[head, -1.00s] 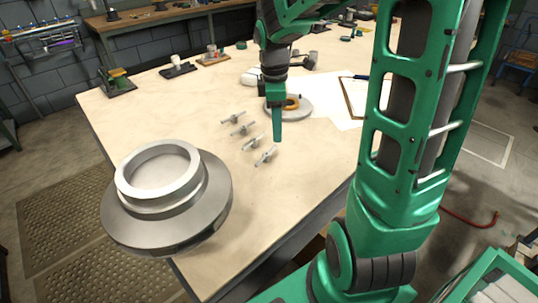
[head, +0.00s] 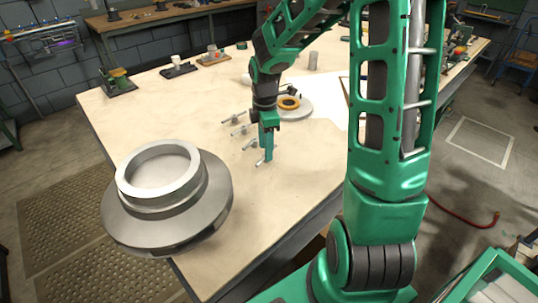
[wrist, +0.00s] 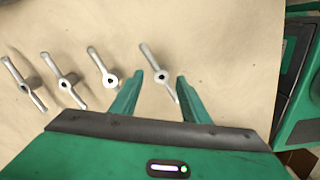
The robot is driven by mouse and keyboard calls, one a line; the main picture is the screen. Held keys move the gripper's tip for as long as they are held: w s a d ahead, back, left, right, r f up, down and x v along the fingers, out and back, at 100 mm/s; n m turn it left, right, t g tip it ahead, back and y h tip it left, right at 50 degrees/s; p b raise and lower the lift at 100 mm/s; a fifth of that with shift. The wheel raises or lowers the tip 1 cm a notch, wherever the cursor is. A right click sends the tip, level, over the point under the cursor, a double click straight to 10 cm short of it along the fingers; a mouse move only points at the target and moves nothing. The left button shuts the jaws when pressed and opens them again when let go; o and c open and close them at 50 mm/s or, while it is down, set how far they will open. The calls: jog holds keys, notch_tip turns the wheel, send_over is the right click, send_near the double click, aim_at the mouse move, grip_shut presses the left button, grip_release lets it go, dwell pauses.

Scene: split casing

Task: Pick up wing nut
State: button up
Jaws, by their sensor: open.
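Several grey metal wing nuts lie in a slanting row on the pale table top. The nearest wing nut (head: 260,163) lies at the front end of the row, partly hidden by my gripper (head: 267,153) in the head view. In the wrist view this wing nut (wrist: 161,75) shows between the two green fingertips of my gripper (wrist: 160,79). The fingers are apart and hold nothing. I cannot tell how high they are above the table. The other wing nuts lie to the left in the wrist view, one of them close by (wrist: 109,77).
A large grey flanged casing part (head: 205,210) stands at the table's front left. A round grey disc with an orange ring (head: 289,102) lies behind my gripper. The table top (head: 160,110) left of the row is clear.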

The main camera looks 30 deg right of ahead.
jog(key=shift+f, duration=1.35)
jog(key=shift+c, duration=0.7)
grip_shut()
